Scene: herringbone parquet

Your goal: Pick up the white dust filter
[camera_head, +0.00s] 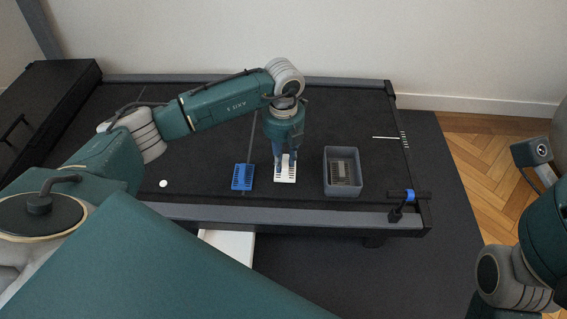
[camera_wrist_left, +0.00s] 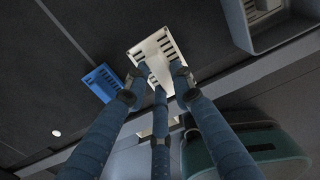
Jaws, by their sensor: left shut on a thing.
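The white dust filter (camera_head: 285,174) is a flat slotted plate on the dark table, between a blue slotted piece and a grey bin. It also shows in the left wrist view (camera_wrist_left: 150,50), with dark slots at its edges. My left gripper (camera_head: 284,166) points down at it from above, its fingers shut on it. In the left wrist view the fingertips (camera_wrist_left: 160,80) meet the plate's near part and hide some of it. I cannot tell whether the plate is clear of the table. My right arm shows at the right edge, but its gripper is not in view.
The blue slotted piece (camera_head: 242,177) lies just left of the filter. The grey bin (camera_head: 343,188) stands to the right, with a slotted grey piece (camera_head: 345,172) inside. A black stand with a blue part (camera_head: 409,195) is at the front right. A white disc (camera_head: 163,183) lies left.

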